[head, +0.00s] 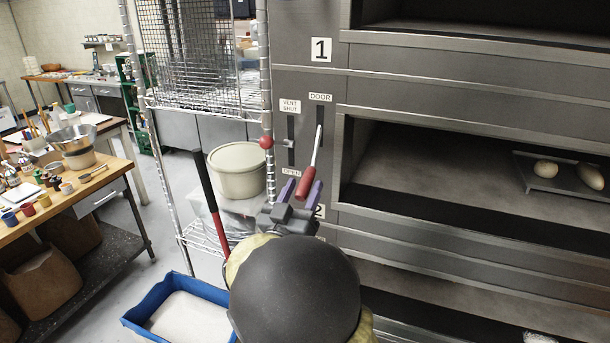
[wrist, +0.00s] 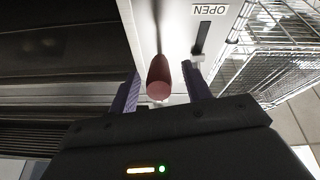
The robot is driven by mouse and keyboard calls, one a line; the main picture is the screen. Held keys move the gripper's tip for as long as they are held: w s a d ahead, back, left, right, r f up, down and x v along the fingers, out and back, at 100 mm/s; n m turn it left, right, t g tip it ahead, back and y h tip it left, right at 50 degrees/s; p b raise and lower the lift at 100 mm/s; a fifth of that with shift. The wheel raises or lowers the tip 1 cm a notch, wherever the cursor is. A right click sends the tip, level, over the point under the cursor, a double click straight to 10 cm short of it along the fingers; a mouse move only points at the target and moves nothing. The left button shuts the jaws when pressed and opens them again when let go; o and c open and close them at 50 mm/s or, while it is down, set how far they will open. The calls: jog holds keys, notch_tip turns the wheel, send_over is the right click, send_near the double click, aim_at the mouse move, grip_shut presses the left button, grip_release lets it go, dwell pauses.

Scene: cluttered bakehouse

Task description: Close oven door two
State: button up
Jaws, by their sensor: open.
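The oven door two lever is a pale rod with a red grip (head: 307,181), sticking out of a slot under the DOOR label (head: 320,97). My gripper (head: 301,187) is open, its purple fingers on either side of the red grip. In the wrist view the grip (wrist: 159,78) sits between the fingers (wrist: 160,88), with gaps on both sides. The number 2 plate (head: 320,211) is partly hidden behind my gripper. The middle oven chamber (head: 430,180) stands open, with pale round dough pieces (head: 545,169) on a dark tray (head: 560,187) at the right.
A VENT lever with a red knob (head: 266,142) is just left of the door lever. A wire rack (head: 200,108) with a lidded tub (head: 238,170) stands left of the oven. A blue bin (head: 150,322) and a cluttered wooden table (head: 100,192) are further left.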

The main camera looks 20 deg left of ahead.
jog(key=shift+x, duration=1)
grip_shut()
jog(key=shift+r+p, duration=0.1)
jog(key=shift+p, duration=0.2)
